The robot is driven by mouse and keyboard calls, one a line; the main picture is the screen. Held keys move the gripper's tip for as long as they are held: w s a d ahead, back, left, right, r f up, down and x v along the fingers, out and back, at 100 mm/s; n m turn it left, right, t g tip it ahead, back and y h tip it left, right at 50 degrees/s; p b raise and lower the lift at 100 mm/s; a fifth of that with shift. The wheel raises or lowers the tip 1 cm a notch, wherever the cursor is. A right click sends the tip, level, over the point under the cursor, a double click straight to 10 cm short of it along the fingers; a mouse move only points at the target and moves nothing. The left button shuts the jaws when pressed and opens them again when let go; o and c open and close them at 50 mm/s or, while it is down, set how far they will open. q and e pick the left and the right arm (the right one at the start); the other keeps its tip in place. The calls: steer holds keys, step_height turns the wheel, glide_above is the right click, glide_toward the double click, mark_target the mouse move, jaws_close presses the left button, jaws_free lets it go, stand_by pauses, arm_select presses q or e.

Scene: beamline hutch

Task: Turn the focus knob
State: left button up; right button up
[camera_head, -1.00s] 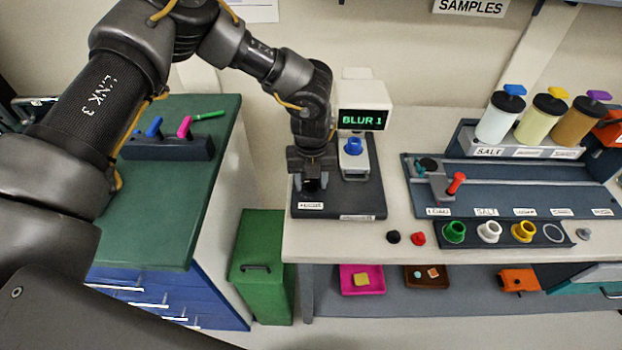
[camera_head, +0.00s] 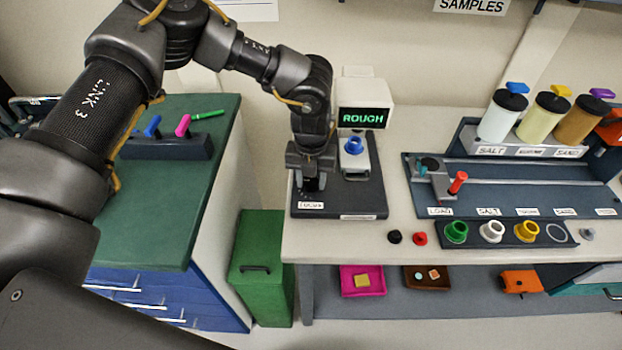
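The microscope-like device (camera_head: 366,92) stands on a dark base (camera_head: 362,205) on the white bench. Its screen (camera_head: 362,118) reads "ROUGH" in green. A blue knob-like part (camera_head: 353,146) sits below the screen. A "FOCUS" label (camera_head: 311,205) is at the base's front left. My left gripper (camera_head: 311,184) points down over the base's left side, just behind that label. The focus knob is hidden by the gripper, so I cannot tell whether the fingers are shut on it. My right gripper is not in view.
A sample rail (camera_head: 530,178) with a red-handled slider (camera_head: 457,182) lies to the right. Coloured cups, including a green one (camera_head: 456,231), stand before it. A black cap (camera_head: 395,237) and red cap (camera_head: 420,239) lie near the bench front. A green bin (camera_head: 262,285) stands below left.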

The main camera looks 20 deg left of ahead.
mark_target(311, 180)
arm_select(q)
steer(key=o, duration=0.3)
step_height(311, 180, up, 10)
steer(key=shift+f+b, duration=0.25)
steer(key=shift+b, duration=0.85)
steer(key=shift+r, duration=0.7)
